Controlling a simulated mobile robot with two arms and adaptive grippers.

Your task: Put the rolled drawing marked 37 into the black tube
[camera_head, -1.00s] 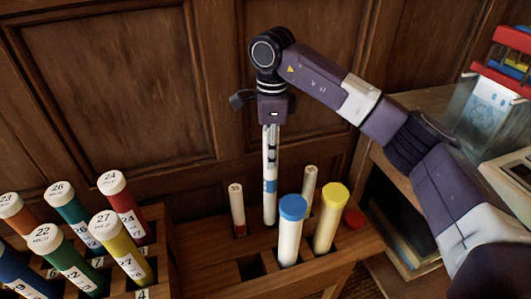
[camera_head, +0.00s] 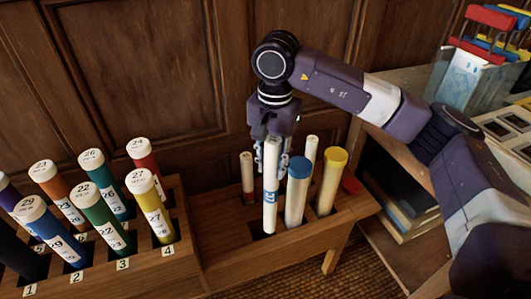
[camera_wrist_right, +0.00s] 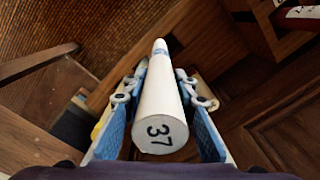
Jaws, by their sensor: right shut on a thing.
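The rolled drawing (camera_head: 270,205) is a white roll with a blue band, held nearly upright. In the right wrist view its near end reads 37 (camera_wrist_right: 158,135). My right gripper (camera_head: 272,160) is shut around its upper part; in the wrist view both fingers (camera_wrist_right: 160,95) flank it. Its lower end shows at the front row of the right wooden rack (camera_head: 225,250), over or in a dark slot; I cannot tell which. A black tube (camera_head: 18,250) leans in the left rack at the far left edge, partly cut off. My left gripper is not in view.
Blue-capped (camera_head: 299,168) and yellow-capped (camera_head: 335,157) rolls stand right of the held roll, with thinner rolls (camera_head: 247,178) behind. Several coloured, numbered tubes (camera_head: 155,215) fill the left rack (camera_head: 185,265). A wood-panelled wall (camera_head: 130,70) stands close behind.

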